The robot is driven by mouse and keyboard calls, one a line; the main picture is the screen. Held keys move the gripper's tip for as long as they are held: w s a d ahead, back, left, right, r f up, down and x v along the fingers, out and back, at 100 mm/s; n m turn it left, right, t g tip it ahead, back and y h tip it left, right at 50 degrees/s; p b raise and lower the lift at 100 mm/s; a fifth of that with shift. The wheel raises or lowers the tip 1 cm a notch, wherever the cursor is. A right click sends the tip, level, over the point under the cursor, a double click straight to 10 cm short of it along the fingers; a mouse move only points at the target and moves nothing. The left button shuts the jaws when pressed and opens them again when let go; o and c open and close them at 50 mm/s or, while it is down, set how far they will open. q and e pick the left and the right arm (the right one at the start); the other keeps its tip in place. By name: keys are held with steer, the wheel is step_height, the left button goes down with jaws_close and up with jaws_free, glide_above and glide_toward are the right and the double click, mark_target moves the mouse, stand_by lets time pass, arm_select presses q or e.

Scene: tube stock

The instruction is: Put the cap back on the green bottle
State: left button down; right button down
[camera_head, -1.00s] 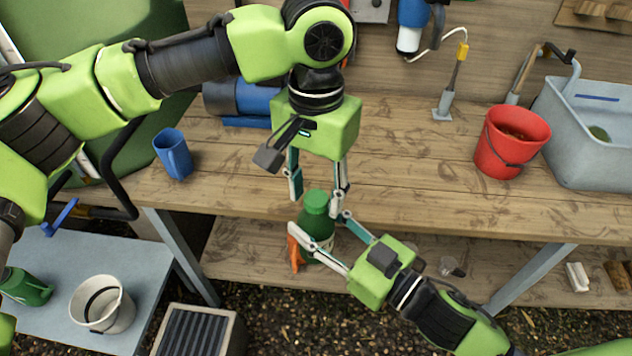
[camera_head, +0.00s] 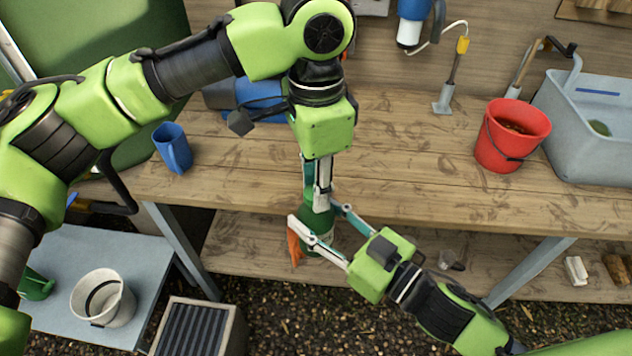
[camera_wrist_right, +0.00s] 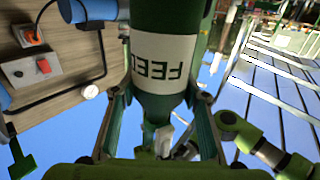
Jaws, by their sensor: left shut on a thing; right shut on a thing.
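The green bottle (camera_head: 318,222) is upright, in front of the bench edge. My right gripper (camera_head: 318,232) is shut around its body. In the right wrist view the bottle (camera_wrist_right: 168,18) appears upside down between the fingers, its white label reading FEED. My left gripper (camera_head: 320,203) points down onto the bottle's top and is shut on the green cap, which its fingers mostly hide. The cap is at the bottle's mouth; I cannot tell whether it is fully seated.
The wooden bench (camera_head: 410,165) is clear in the middle. A blue cup (camera_head: 173,150) stands left; a red bucket (camera_head: 500,150) and grey basin (camera_head: 560,135) stand right. A white bucket (camera_head: 120,312) is on the low table. An orange object (camera_head: 294,247) shows beside the bottle.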

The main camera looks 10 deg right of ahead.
arm_select(q)
steer(key=c, duration=1.6)
jaws_free()
steer(key=shift+c, duration=0.2)
steer(key=shift+r, duration=0.1)
steer(key=shift+r, duration=2.25)
steer(key=shift+c, duration=0.4)
steer(key=shift+r+n, duration=1)
steer(key=shift+r, duration=0.05)
steer(key=shift+r+n, duration=0.65)
steer(key=shift+n, duration=0.25)
